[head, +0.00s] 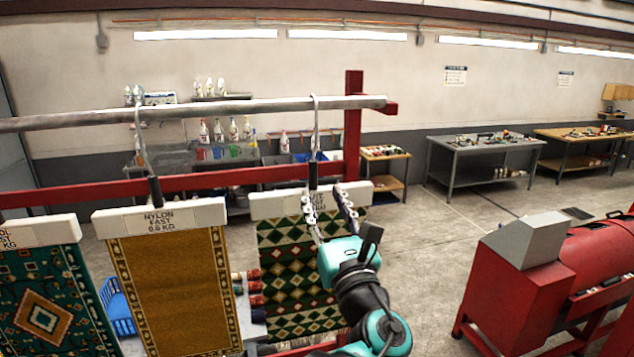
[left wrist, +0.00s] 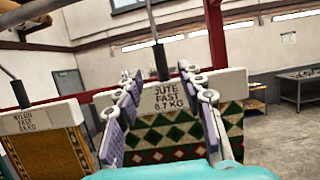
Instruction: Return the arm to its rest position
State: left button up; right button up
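My left gripper (head: 331,208) is open, with its two fingers spread in front of the white hanger bar (head: 275,207) of the green diamond-patterned rug (head: 285,265). In the left wrist view the fingers (left wrist: 160,105) stand apart on either side of the label "JUTE FAST 0.7 KG" on that bar (left wrist: 232,85). I see nothing gripped between them; whether a finger touches the bar I cannot tell. The bar hangs by its hook from the grey rail (head: 240,106). My right gripper is in neither view.
A gold rug (head: 168,290) labelled "NYLON FAST" and a teal rug (head: 45,300) hang to the left. A red post (head: 353,130) supports the rail's end. A red machine (head: 530,285) stands at right. Open floor (head: 440,240) lies between it and the rugs.

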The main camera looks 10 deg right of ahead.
pick_arm(q)
jog(key=s+a+f+n+g+y+b, duration=0.1)
jog(key=a+f+n+g+b, duration=0.3)
jog(key=a+f, duration=0.65)
jog(key=s+a+f+n+g+y+b, duration=0.15)
jog(key=a+f+n+b, duration=0.5)
jog(key=f, duration=0.65)
jog(key=a+f+n+g+y+b, duration=0.2)
jog(key=a+f+n+g+b, duration=0.25)
jog(key=a+f, duration=0.6)
jog(key=s+a+f+n+g+h+b, duration=0.1)
jog(key=s+f+n+b, duration=0.3)
jog(key=f, duration=0.8)
jog(key=s+a+f+n+g+h+b, duration=0.2)
jog(key=s+f+n+b, duration=0.3)
jog(key=f, duration=0.8)
jog(key=s+a+f+n+g+h+b, duration=0.1)
jog(key=s+f+n+h+b, duration=0.1)
jog(key=s+f+n+b, duration=0.3)
notch_tip(320, 180, down, 8)
jog(key=n+b, duration=0.4)
jog(key=n, duration=0.2)
jog(key=shift+a+r+g+h, duration=0.25)
jog(key=shift+a+g+h, duration=0.05)
jog(key=shift+g+h, duration=0.1)
